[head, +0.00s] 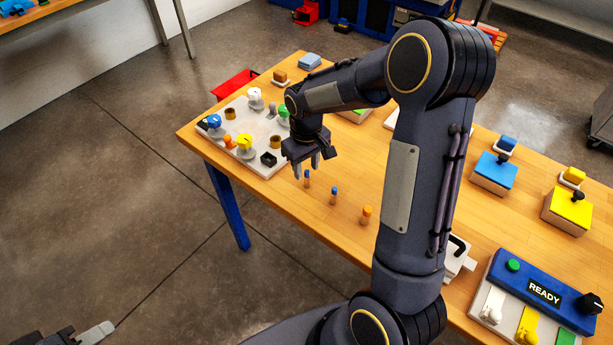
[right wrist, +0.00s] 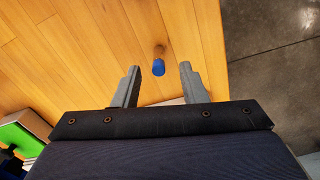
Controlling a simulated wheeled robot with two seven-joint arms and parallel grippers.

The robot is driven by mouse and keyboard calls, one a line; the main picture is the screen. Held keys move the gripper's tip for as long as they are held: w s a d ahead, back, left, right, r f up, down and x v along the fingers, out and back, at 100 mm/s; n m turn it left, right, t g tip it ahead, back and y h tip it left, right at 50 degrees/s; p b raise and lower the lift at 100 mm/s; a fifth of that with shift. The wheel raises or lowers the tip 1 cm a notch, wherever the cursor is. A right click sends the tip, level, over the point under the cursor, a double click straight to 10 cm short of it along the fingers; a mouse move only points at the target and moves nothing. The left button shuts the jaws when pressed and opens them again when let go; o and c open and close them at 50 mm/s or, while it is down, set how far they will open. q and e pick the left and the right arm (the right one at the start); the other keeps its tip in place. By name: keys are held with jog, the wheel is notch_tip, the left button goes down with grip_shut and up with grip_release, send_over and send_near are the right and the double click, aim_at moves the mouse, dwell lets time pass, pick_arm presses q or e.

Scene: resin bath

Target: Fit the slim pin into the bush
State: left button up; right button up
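Two slim wooden pins with blue tops, one at the far left (head: 307,179) and one in the middle (head: 333,196), stand upright on the table. A thicker pin with an orange top (head: 366,214) stands to their right. My right gripper (head: 313,168) is open and empty, pointing down near the far-left blue pin. In the right wrist view one blue-topped pin (right wrist: 158,67) shows between the spread fingertips (right wrist: 160,69), with no visible contact. Brass bushes (head: 230,113) (head: 275,141) sit on the pale board (head: 250,159). My left gripper (head: 97,332) is at the bottom left; its opening is unclear.
The board also carries a black square socket (head: 268,158) and white, blue, yellow and green-topped parts. A control box reading READY (head: 543,292) stands at lower right. Blue (head: 494,174) and yellow (head: 570,210) boxes stand at right. Bare table lies around the pins.

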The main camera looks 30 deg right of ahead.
aim_at(307, 171)
jog(key=shift+f, duration=1.6)
jog(key=shift+c, duration=0.5)
grip_shut()
jog(key=shift+d, duration=0.1)
jog(key=shift+r, duration=0.15)
